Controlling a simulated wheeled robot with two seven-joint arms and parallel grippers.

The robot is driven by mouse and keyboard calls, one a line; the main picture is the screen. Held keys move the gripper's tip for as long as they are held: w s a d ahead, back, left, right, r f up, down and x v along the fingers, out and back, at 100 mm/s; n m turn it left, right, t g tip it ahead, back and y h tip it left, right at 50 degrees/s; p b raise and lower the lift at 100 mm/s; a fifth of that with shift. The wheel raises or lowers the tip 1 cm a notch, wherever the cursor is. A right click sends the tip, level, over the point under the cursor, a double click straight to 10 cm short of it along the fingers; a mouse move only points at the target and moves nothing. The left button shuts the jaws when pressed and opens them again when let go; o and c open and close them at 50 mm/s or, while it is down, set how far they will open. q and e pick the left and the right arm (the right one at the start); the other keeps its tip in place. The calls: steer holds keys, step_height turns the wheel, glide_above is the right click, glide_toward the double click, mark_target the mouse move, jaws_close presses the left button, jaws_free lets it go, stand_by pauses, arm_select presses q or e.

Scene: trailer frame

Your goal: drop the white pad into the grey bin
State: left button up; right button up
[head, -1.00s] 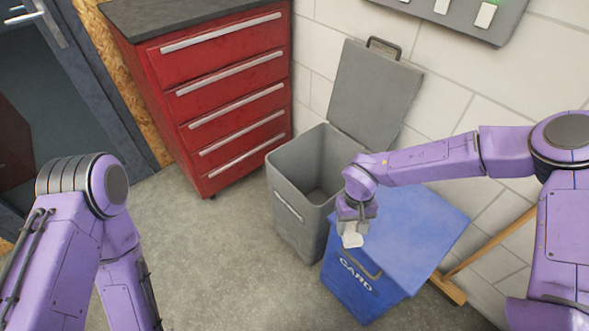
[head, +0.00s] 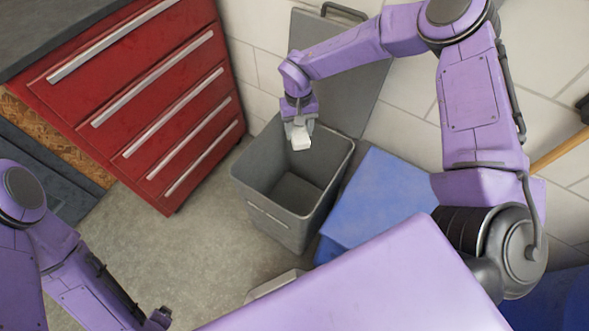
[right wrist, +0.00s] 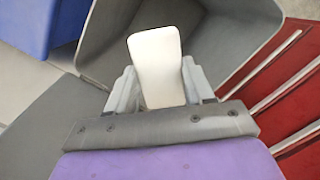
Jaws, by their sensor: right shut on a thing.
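The white pad (head: 301,137) is a small pale block. My right gripper (head: 299,124) is shut on it and holds it near the back of the grey bin's mouth. In the right wrist view the pad (right wrist: 156,66) sticks out between the fingers (right wrist: 155,88), with the bin's inside (right wrist: 225,40) beyond it. The grey bin (head: 275,222) stands open on the floor, its lid (head: 345,95) tilted up against the wall. The visible inside of the bin looks empty.
A blue bin (head: 385,195) stands right of the grey bin, partly hidden by my right arm. A red drawer cabinet (head: 150,110) stands to the left. The white wall (head: 400,125) is close behind. Grey floor (head: 190,250) is clear in front of the cabinet.

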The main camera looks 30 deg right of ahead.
step_height(320, 180, down, 6)
steer(key=b, duration=0.5)
steer(key=shift+r, duration=0.1)
steer(key=o, duration=1.1)
steer(key=shift+r, duration=0.1)
steer(key=r, duration=0.7)
steer(key=w+r+p, duration=0.1)
steer(key=r, duration=0.2)
steer(key=shift+w+d+r, duration=0.1)
steer(key=shift+d+r, duration=0.05)
